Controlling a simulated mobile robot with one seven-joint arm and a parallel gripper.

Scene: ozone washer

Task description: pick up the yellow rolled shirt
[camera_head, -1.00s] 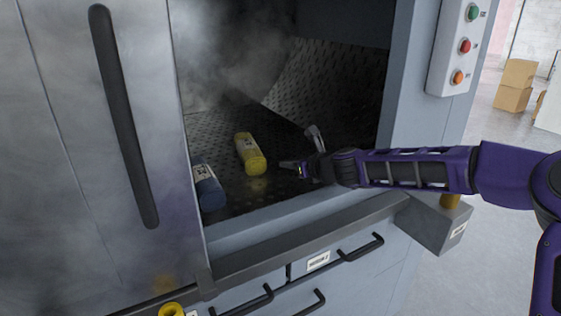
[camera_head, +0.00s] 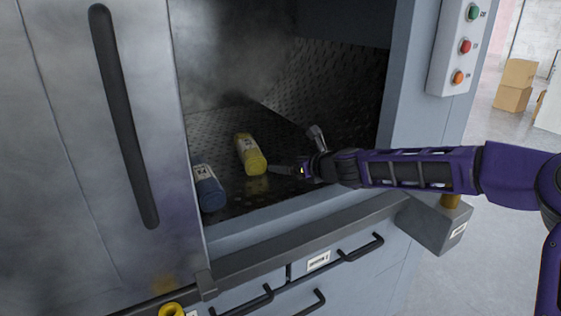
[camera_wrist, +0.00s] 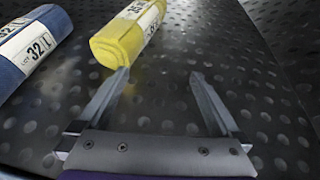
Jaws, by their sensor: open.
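The yellow rolled shirt (camera_head: 251,154) lies on the dark studded floor inside the washer, with a white label on it. In the wrist view the yellow roll (camera_wrist: 122,42) is ahead of my gripper, its near end close to the left fingertip. My gripper (camera_head: 288,169) reaches in from the right and is just right of the roll's near end. In the wrist view my gripper (camera_wrist: 160,75) is open, with nothing between its fingers. I cannot tell whether the left fingertip touches the roll.
A blue rolled shirt (camera_head: 208,188) lies left of the yellow one, partly behind the door edge. The washer's door panel (camera_head: 70,150) is on the left and the right frame (camera_head: 400,110) stands beside my arm. The studded floor (camera_wrist: 230,80) right of the yellow roll is clear.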

